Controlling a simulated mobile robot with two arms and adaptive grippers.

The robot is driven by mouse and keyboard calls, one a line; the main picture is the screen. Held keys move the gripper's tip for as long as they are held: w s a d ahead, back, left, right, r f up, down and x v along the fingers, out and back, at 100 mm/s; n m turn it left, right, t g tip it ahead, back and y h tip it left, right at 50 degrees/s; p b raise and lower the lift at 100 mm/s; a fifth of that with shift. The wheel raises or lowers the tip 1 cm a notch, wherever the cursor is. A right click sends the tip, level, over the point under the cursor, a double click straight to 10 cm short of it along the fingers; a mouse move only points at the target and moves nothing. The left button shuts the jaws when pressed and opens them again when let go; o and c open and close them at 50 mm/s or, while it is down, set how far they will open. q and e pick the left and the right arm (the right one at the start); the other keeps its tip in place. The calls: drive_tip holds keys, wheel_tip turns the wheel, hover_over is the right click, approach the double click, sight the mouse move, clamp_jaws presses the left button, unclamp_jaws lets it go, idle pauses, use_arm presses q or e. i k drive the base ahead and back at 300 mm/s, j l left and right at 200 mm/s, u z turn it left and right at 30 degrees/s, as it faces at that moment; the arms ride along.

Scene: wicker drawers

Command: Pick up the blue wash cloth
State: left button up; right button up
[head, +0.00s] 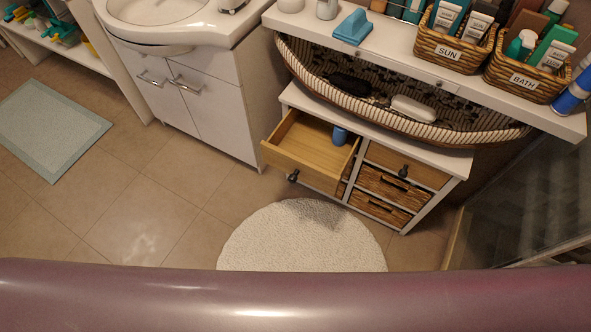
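A small blue item (353,26) lies on the white upper shelf; it may be the blue wash cloth, but I cannot tell for sure. A smaller blue object (340,135) is at the back right inside the open top-left drawer (305,147); its kind is unclear. Neither of my grippers is in view.
Two wicker baskets (452,52) (525,83) with bottles stand on the shelf (420,66). Below hangs a striped basket holding a dark item and a white item. A sink cabinet (200,85) stands left. A round white rug (300,240) lies on open floor.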

sight(356, 27)
drive_tip(key=i+j+z, duration=0.15)
drive_tip(key=i+j, duration=0.15)
drive_tip(key=i+j+z, duration=0.15)
drive_tip(key=i+j, duration=0.15)
drive_tip(key=j, duration=0.2)
drive_tip(key=i+j+z, duration=0.15)
drive_tip(key=i+j, duration=0.15)
drive_tip(key=j, duration=0.1)
